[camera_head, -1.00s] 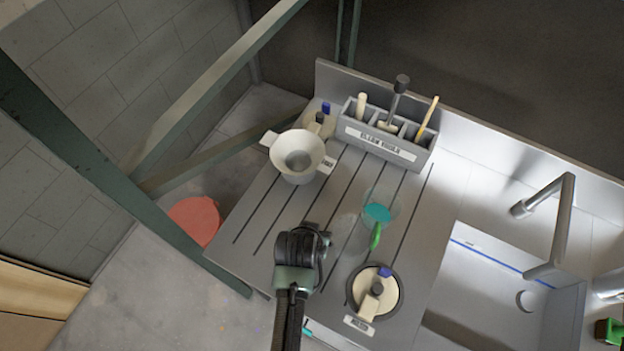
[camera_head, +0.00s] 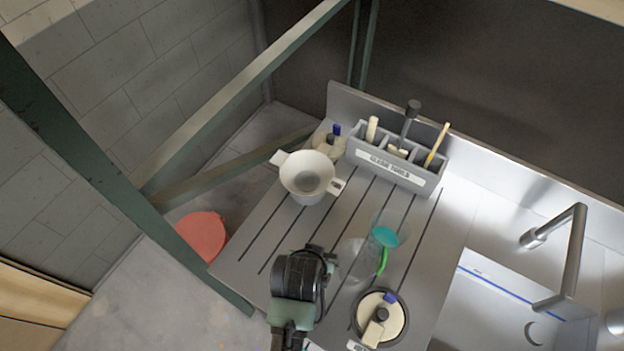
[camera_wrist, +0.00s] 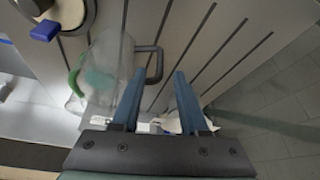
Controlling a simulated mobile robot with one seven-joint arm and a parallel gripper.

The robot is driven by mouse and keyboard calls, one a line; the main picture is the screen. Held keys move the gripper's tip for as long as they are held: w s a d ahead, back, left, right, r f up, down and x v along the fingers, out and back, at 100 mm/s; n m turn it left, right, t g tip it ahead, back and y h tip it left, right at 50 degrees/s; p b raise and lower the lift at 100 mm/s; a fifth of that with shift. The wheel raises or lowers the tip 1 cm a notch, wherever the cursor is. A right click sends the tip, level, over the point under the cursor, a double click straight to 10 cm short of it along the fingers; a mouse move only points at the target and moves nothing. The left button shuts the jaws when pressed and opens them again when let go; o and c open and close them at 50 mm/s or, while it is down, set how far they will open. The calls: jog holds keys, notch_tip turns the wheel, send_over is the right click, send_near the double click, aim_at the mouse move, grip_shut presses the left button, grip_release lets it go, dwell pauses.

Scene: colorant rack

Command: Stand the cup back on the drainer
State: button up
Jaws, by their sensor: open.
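A clear see-through cup (camera_head: 385,237) with teal inside and a green curved part rests on the grooved drainer (camera_head: 262,228), right of my gripper (camera_head: 328,262). It also shows in the wrist view (camera_wrist: 104,68), left of my fingers, with the green part on its far left. A dark square-cornered loop (camera_wrist: 156,66) projects from beside the cup toward the gap between my fingers. My gripper (camera_wrist: 160,76) is open, with nothing held between the fingers.
A white eared bowl (camera_head: 307,177) stands at the drainer's back left. A grey tool caddy (camera_head: 400,174) is behind the cup. A round pot (camera_head: 397,318) with a blue-topped item sits in front of it. The sink (camera_head: 490,310) and tap (camera_head: 575,255) are right. A red round object (camera_head: 202,237) is on the floor.

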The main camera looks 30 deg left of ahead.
jog(key=a+v, duration=0.1)
jog(key=v, duration=0.5)
jog(key=w+d+r+t+y, duration=0.1)
jog(key=w+r+t, duration=0.2)
jog(key=w+r, duration=0.5)
jog(key=w+r+t, duration=0.4)
jog(key=w+r, duration=0.1)
jog(key=r, duration=0.5)
jog(key=w+d+r+m+t, duration=0.1)
jog(key=w+d+r+t, duration=0.15)
jog(key=r, duration=0.55)
jog(key=w+d+r+t, duration=0.1)
jog(key=w+r+t, duration=0.15)
jog(key=r, duration=0.55)
jog(key=s+d+r+t, duration=0.2)
jog(key=s+r+t, duration=0.1)
jog(key=r, duration=0.7)
jog(key=s+d+r+m+t+h, duration=0.1)
jog(key=s+d+r+t, duration=0.2)
jog(key=r, duration=0.7)
jog(key=s+d+r+t+h, duration=0.1)
jog(key=s+d+r+t, duration=0.2)
jog(key=r, duration=0.7)
jog(key=shift+s+t, duration=1)
jog(key=shift+s, duration=0.25)
